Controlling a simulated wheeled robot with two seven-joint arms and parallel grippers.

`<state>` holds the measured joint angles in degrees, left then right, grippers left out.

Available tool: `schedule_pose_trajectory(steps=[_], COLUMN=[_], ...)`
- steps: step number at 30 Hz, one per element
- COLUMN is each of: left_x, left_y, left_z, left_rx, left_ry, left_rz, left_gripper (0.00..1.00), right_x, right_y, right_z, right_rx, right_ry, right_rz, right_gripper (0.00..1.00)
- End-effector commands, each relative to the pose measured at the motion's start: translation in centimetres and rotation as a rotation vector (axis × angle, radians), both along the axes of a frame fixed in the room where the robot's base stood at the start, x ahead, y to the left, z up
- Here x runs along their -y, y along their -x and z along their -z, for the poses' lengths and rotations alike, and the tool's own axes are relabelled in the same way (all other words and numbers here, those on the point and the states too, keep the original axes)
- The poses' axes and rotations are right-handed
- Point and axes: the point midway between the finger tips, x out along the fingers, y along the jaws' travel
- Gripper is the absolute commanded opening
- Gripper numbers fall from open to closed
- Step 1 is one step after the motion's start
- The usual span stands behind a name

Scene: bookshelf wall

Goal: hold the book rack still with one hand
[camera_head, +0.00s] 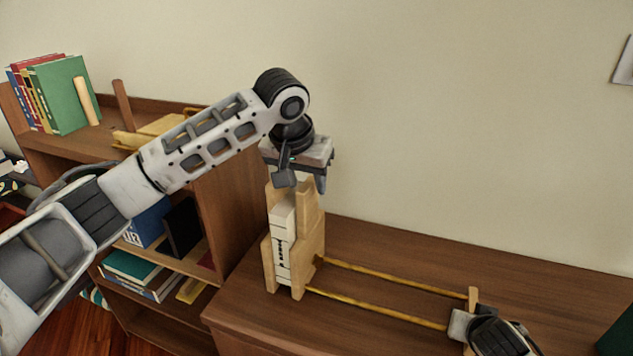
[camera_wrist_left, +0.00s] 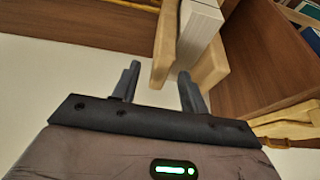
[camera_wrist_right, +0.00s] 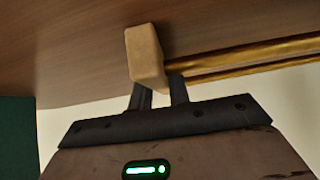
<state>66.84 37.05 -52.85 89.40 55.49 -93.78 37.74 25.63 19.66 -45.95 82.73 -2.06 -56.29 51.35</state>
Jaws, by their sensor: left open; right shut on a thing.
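The book rack stands on the brown cabinet top. Its tall wooden end (camera_head: 312,235) holds white books (camera_head: 282,240) upright. Two brass rods (camera_head: 385,275) run right from it to a small wooden end piece (camera_head: 473,298). My left gripper (camera_head: 304,182) is open just above the tall end, pointing down. In the left wrist view the wooden end (camera_wrist_left: 164,45) shows beyond and between the open fingers (camera_wrist_left: 159,85); contact cannot be told. My right gripper (camera_head: 462,325) is shut on the small end piece, which shows at the fingertips in the right wrist view (camera_wrist_right: 145,57).
A lower bookshelf (camera_head: 225,205) stands at the left, with upright books (camera_head: 62,95) and a second wooden rack (camera_head: 150,130) on top. A dark green object (camera_head: 618,335) is at the right edge. The cabinet top (camera_head: 400,245) behind the rods is clear.

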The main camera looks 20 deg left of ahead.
Motion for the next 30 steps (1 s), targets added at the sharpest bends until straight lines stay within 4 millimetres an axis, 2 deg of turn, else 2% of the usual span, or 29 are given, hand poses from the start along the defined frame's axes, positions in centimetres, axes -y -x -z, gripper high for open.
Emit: schedule_pose_trajectory(steps=[7,17,18,22,23,30], left_x=[0.0,0.0,0.0,0.0,0.0,0.0], left_y=[-0.8,-0.9,-0.9,-0.9,-0.9,-0.9], left_z=[1.9,2.2,2.2,2.2,2.2,2.1], left_rx=[-0.001,-0.001,-0.001,-0.001,-0.001,0.000], left_ry=[0.000,0.000,0.000,0.000,0.000,0.000], left_rz=[-0.001,0.000,0.000,0.000,0.000,0.000], left_gripper=[0.44,0.44,0.41,0.05,0.00,0.00], right_x=[0.0,0.0,0.0,0.0,0.0,0.0], right_y=[0.0,0.0,0.0,0.0,0.0,0.0], right_z=[0.0,0.0,0.0,0.0,0.0,0.0], right_rx=[0.001,0.001,0.001,0.001,0.001,0.001], right_ry=[0.001,0.001,0.001,0.001,0.001,0.001], right_rz=[-0.001,-0.001,-0.001,-0.001,-0.001,-0.001], right_gripper=[0.00,0.00,0.00,0.00,0.00,0.00])
